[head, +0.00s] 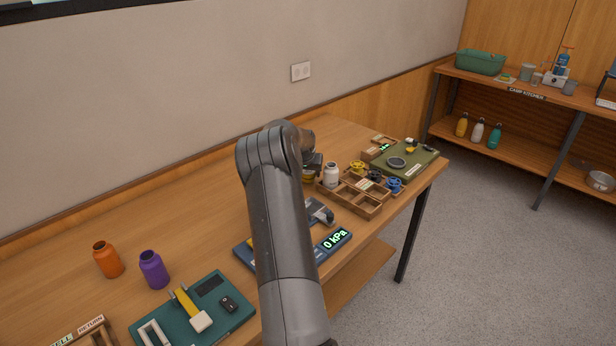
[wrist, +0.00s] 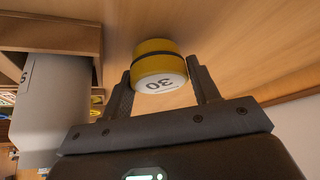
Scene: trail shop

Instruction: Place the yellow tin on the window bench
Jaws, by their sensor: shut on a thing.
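The yellow tin (wrist: 152,47) has a dark band and a white end marked 30. In the wrist view my gripper (wrist: 161,80) has one finger on each side of it and is shut on it. The wooden bench top (wrist: 235,45) shows behind the tin; I cannot tell whether the tin touches it. In the head view my gripper (head: 311,168) is over the long wooden bench (head: 207,230), mostly hidden by my arm. Only a small yellow part of the tin (head: 308,180) shows there. No window is in view, so I cannot tell which surface is the window bench.
A white container (head: 331,175) stands close right of my gripper, by a wooden divided tray (head: 361,201). A green case (head: 405,160) lies beyond. Orange (head: 108,260) and purple (head: 154,270) bottles stand at left. A camp kitchen shelf (head: 515,88) stands across the floor.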

